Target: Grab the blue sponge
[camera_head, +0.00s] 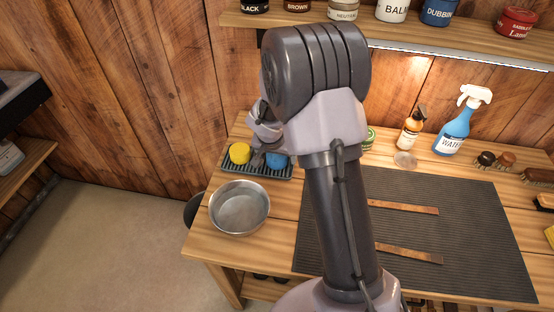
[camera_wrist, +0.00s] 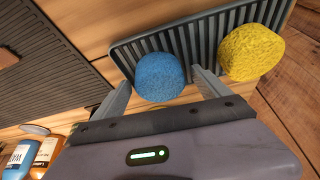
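The blue sponge (camera_head: 277,161) sits on a dark ribbed tray (camera_head: 262,170) at the back left of the workbench. In the wrist view the round blue sponge (camera_wrist: 159,76) lies between the two fingertips of my gripper (camera_wrist: 163,80), with a small gap visible on each side. My gripper is open around it. In the head view my gripper (camera_head: 258,157) is over the tray, partly hidden by my own arm. A yellow sponge (camera_wrist: 250,52) sits on the same tray, just outside the right finger.
A metal bowl (camera_head: 239,208) stands in front of the tray. A dark ribbed mat (camera_head: 470,230) with leather straps covers the bench to the right. An amber bottle (camera_head: 411,132) and a blue spray bottle (camera_head: 455,130) stand behind it. A shelf of tins hangs above.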

